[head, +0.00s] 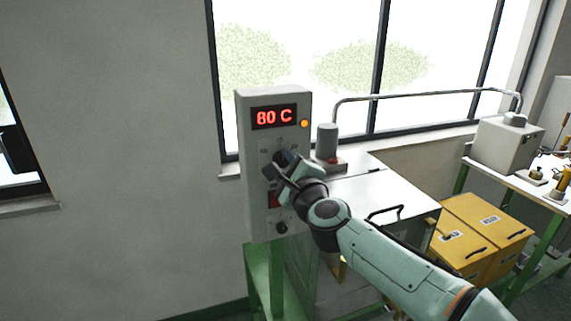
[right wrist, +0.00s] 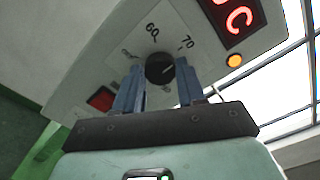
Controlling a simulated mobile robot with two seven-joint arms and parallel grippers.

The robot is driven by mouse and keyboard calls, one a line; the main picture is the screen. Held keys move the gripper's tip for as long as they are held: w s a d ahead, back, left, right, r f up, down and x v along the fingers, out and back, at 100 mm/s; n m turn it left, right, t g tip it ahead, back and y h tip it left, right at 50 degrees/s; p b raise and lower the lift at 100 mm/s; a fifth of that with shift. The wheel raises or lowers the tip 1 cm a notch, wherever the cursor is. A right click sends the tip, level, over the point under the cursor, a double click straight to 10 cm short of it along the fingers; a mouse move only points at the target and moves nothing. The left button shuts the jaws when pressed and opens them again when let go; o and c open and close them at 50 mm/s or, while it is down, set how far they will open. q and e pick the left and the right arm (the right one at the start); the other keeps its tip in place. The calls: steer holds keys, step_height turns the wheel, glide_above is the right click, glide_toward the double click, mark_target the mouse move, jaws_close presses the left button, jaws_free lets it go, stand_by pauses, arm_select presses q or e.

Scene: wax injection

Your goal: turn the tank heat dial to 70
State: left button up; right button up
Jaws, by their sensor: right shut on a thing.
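The control box (head: 250,220) is a pale upright unit with a red readout (head: 274,117) showing 80 C. The tank heat dial (right wrist: 160,68) is a round black knob, with the marks 60 (right wrist: 152,28) and 70 (right wrist: 187,43) around it. A thin pale mark on the knob seems to point to the upper right, roughly toward 70; its exact setting is hard to read. My right gripper (head: 283,164) is shut on the dial, one finger on each side; it also shows in the right wrist view (right wrist: 160,80). In the head view it hides the dial.
An orange lamp (head: 304,124) glows beside the readout. A red switch (right wrist: 102,98) and a lower black knob (head: 282,228) are on the same panel. A grey cylinder (head: 327,141) and metal-topped tank (head: 375,185) stand right of the box. Yellow crates (head: 485,225) are farther right.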

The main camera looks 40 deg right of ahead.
stand_by(0.5)
steer(key=o, duration=1.1)
steer(key=shift+c, duration=0.2)
steer(key=v, duration=1.3)
steer(key=shift+s, duration=0.2)
